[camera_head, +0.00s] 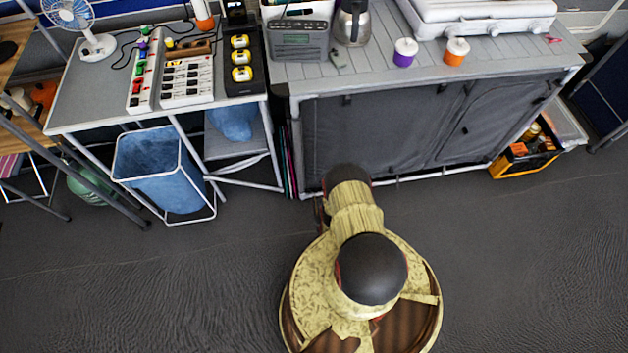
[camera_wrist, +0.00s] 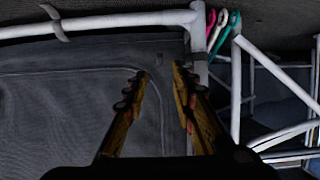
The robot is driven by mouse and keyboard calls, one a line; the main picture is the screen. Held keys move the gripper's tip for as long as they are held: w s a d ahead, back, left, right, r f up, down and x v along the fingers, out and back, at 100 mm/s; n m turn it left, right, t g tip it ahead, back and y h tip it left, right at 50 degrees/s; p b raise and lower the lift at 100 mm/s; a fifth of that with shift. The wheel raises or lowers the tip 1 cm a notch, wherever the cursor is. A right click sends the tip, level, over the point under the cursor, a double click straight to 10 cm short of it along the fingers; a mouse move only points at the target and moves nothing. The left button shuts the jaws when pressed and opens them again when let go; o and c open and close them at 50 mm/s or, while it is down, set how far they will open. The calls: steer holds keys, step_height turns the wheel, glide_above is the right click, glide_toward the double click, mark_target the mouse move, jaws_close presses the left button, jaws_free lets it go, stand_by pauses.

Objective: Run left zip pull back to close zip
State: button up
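The dark grey fabric front (camera_head: 385,125) of the cabinet hangs flat under the worktop in the head view. It also fills the left and middle of the wrist view (camera_wrist: 65,115), which looks upside down, with the bottom rail at the top. A curved seam (camera_wrist: 125,68) runs along its edge. A small dark tab (camera_wrist: 160,58) shows just beyond my fingertips; I cannot tell if it is the left zip pull. My gripper (camera_wrist: 159,72) is open, fingers apart, with nothing seen between them. In the head view my arm hides it near the cabinet's lower left corner.
A white bottom rail (camera_wrist: 120,20) runs close to my fingertips. Pink, white and teal edges (camera_wrist: 218,30) and the white frame (camera_wrist: 236,85) of the neighbouring stand are beside the cabinet. A blue bin (camera_head: 160,170) stands left. An orange crate (camera_head: 522,160) stands right. Floor in front is clear.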

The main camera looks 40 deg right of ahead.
mark_target(316, 191)
steer(key=b+x, duration=0.3)
steer(key=x, duration=0.5)
steer(key=shift+w+d+r, duration=0.1)
steer(key=shift+w, duration=0.05)
steer(key=c, duration=0.3)
steer(key=c, duration=0.4)
jaws_close()
